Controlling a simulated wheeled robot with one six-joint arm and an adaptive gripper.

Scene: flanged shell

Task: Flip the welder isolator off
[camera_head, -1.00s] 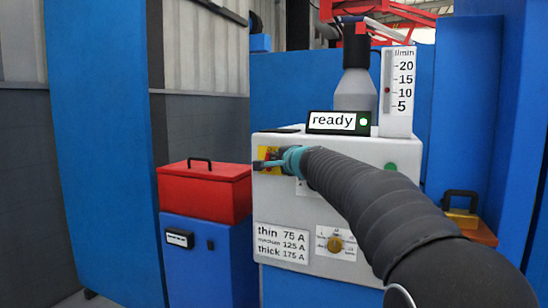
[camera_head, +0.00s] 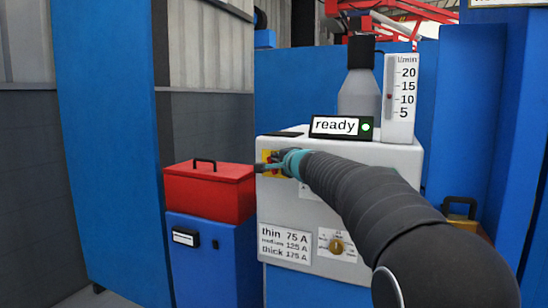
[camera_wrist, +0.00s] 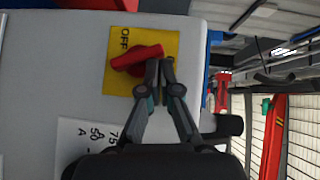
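The welder isolator is a red rotary handle (camera_wrist: 138,58) on a yellow plate (camera_wrist: 174,78) marked OFF, on the grey front of the welder (camera_head: 390,160). In the wrist view the handle lies slanted, one end by the OFF lettering. My gripper (camera_wrist: 161,68) is shut, with its fingertips close together and only a thin gap between them. They are beside the handle's end near the plate's edge; I cannot tell whether they touch it. In the head view my gripper (camera_head: 264,167) partly covers the plate (camera_head: 267,156).
A display reading "ready" (camera_head: 334,125) and a flow scale (camera_head: 400,97) stand on the welder. A current knob (camera_head: 336,245) and a thickness chart (camera_head: 284,243) are lower on its front. A red box (camera_head: 209,191) on a blue cabinet (camera_head: 205,270) stands close on the left.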

